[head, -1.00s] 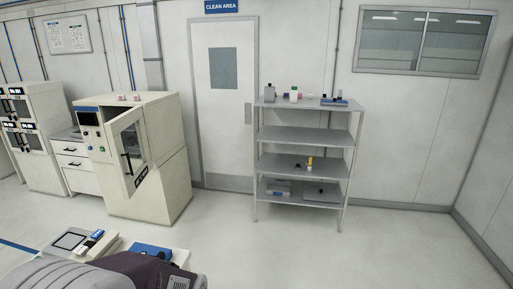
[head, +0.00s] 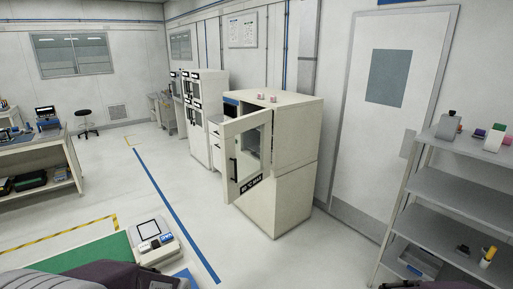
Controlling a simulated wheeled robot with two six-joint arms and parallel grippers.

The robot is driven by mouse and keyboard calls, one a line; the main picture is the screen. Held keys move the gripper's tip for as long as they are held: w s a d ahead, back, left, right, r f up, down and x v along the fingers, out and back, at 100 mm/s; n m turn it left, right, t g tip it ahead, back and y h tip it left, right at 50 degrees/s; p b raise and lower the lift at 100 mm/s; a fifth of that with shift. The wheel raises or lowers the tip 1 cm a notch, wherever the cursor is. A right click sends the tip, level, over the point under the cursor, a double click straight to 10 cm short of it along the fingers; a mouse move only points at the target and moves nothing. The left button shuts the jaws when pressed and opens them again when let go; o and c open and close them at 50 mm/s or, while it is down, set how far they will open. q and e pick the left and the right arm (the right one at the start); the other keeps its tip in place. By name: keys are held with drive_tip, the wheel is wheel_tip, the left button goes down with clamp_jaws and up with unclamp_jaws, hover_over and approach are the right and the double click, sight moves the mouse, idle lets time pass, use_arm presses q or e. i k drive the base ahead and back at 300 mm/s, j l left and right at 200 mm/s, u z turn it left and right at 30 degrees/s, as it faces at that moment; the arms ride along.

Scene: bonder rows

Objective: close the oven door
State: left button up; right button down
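The oven is a cream cabinet (head: 288,185) standing against the wall right of the middle. Its windowed door (head: 246,155) is swung open toward the left front, with a dark vertical handle (head: 232,163) on it and a dark label along its lower edge. Part of the grey interior shows behind the door. Neither of my grippers is in view. Only parts of my own body show along the bottom edge.
A grey shelf rack (head: 440,210) with small items stands at the right, beside a white door (head: 388,110). White cabinets (head: 207,95) stand beyond the oven. A workbench (head: 40,155) and a stool (head: 85,118) are at the left. The floor before the oven looks clear.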

sight(233, 190)
drive_tip(key=i+l+u, duration=0.4)
drive_tip(key=l, duration=0.15)
drive_tip(key=i+l+u, duration=0.1)
drive_tip(key=l, duration=0.3)
drive_tip(key=i+l+u, duration=0.1)
drive_tip(key=l, duration=0.35)
drive_tip(key=i+l, duration=0.15)
drive_tip(key=l, duration=0.3)
drive_tip(key=i+l+u, duration=0.15)
drive_tip(key=i, duration=0.2)
drive_tip(key=i+u, duration=0.15)
drive_tip(key=i, duration=0.25)
drive_tip(key=i+l+u, duration=0.15)
drive_tip(key=i+j+u, duration=0.1)
drive_tip(key=i, duration=0.25)
drive_tip(key=i+j+u, duration=0.1)
drive_tip(key=i+j, duration=0.2)
drive_tip(key=i+j+u, duration=0.1)
drive_tip(key=i, duration=0.3)
